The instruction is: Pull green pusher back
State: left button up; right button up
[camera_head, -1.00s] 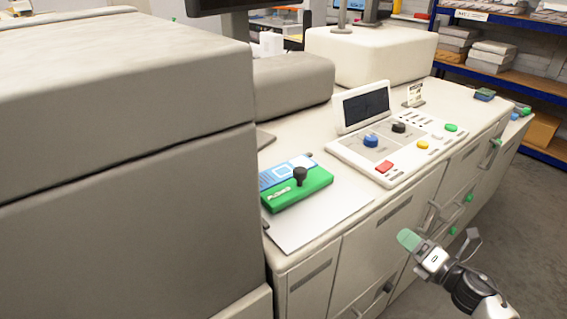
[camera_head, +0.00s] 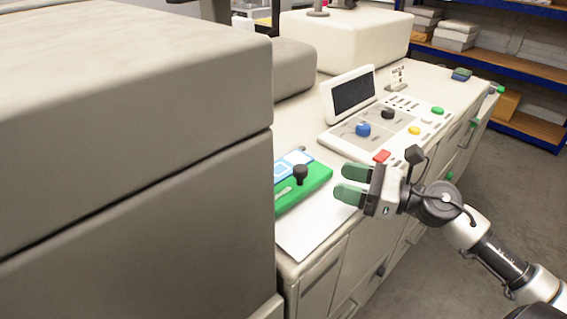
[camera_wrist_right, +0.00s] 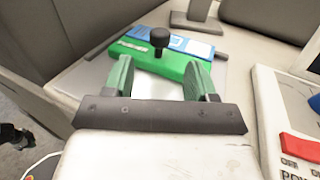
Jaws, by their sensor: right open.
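The green pusher (camera_head: 315,181) has a black knob (camera_head: 300,174) standing on it and a blue and white part (camera_head: 292,165) behind. It lies on the light counter at the end beside the large grey box, which hides its left end in the head view. My right gripper (camera_head: 344,183) is open and empty, to the right of the pusher and apart from it. In the right wrist view the pusher (camera_wrist_right: 172,68) and knob (camera_wrist_right: 160,38) show ahead, between and beyond the open green fingers (camera_wrist_right: 162,82). My left gripper is not in view.
A large grey machine housing (camera_head: 130,130) fills the left side. A control panel (camera_head: 390,130) with a screen (camera_head: 354,92), colored buttons and knobs stands on the counter right of the pusher. A white sheet (camera_head: 305,232) lies in front of the pusher. Open floor (camera_head: 480,200) is at right.

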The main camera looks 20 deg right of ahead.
aim_at(301, 167)
jog(key=shift+w+a+r, duration=0.1)
jog(key=shift+w+a, duration=0.05)
jog(key=shift+w+r+p, duration=0.1)
jog(key=shift+p, duration=0.2)
jog(key=p+x, duration=0.1)
jog(key=x, duration=0.2)
jog(key=shift+w+a+r+p, duration=0.15)
jog(key=shift+p, duration=0.25)
jog(key=p+x, duration=0.2)
jog(key=x, duration=0.2)
jog(key=shift+w+a, duration=0.2)
jog(key=shift+w, duration=0.1)
jog(key=shift+w+a+f+p, duration=0.3)
jog(key=shift+w+a+p, duration=0.15)
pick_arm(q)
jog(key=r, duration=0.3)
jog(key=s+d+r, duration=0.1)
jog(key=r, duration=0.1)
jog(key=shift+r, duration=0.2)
pick_arm(e)
jog(key=shift+c, duration=0.5)
grip_shut()
